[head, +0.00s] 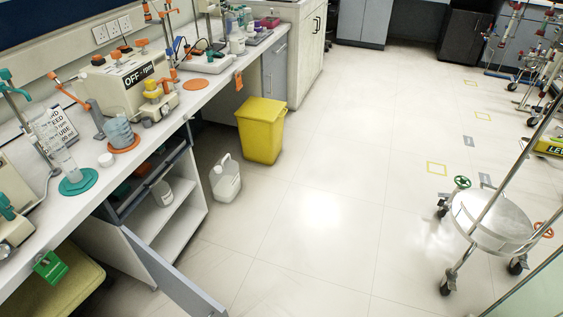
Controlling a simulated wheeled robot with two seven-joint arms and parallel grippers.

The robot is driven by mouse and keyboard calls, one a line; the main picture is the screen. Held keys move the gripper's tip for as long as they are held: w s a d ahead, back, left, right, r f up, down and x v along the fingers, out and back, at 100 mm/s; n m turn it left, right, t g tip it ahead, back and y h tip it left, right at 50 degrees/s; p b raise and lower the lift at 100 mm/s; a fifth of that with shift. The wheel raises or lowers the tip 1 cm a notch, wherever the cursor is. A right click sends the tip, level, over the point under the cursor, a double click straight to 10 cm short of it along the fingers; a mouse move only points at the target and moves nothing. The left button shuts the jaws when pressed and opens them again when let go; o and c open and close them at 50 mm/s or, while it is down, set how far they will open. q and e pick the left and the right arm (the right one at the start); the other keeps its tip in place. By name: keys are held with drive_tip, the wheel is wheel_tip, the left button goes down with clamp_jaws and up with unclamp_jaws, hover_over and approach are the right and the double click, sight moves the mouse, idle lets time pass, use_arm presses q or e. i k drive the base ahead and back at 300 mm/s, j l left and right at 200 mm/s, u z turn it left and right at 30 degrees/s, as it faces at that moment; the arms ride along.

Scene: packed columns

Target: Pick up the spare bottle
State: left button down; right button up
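A white translucent jug with a handle (225,180) stands upright on the floor beside the open cabinet. A smaller white bottle (162,193) stands on a shelf inside the open cabinet (186,216) under the bench. More bottles (237,40) stand at the far end of the bench. I cannot tell which of these is the spare bottle. Neither of my grippers is in view.
A yellow bin (261,130) stands behind the jug. A grey cabinet door (172,275) hangs open into the floor space. A wheeled steel stand (490,220) is at the right. The middle floor (320,215) is clear. Glassware and instruments crowd the bench (105,185).

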sight(162, 192)
drive_tip(key=u, duration=1.2)
